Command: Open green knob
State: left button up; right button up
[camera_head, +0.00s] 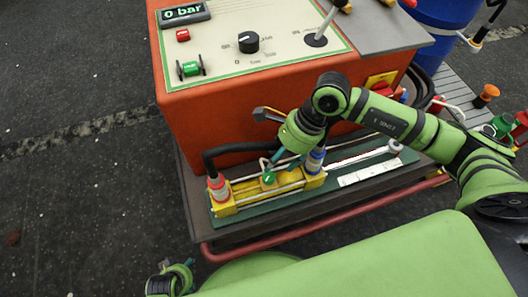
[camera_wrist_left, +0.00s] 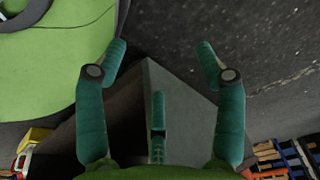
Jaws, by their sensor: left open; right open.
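The green knob (camera_head: 268,178) sits on top of the yellow valve block (camera_head: 291,185), on the ledge at the machine's front. My right gripper (camera_head: 277,163) is directly over the block, fingers pointing down. It is open, with its teal fingers close around or just above the knob; I cannot tell whether they touch it. Part of the knob is hidden by the fingers. My left gripper (camera_wrist_left: 162,48) is open and empty in the left wrist view, away from the block. In the head view only a piece of my left arm shows at the bottom left.
A black hose (camera_head: 228,150) runs to the block's left end. A red rail (camera_head: 270,236) edges the ledge. The floor at left is clear.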

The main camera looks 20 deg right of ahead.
aim_at(269, 176)
jog(key=shift+s+b+x, duration=0.15)
jog(key=shift+b+x, duration=0.05)
jog(key=shift+x, duration=1.5)
jog(key=shift+s+b+x, duration=0.15)
jog(key=shift+x, duration=1.55)
jog(key=shift+d, duration=0.15)
jog(key=c, duration=1.1)
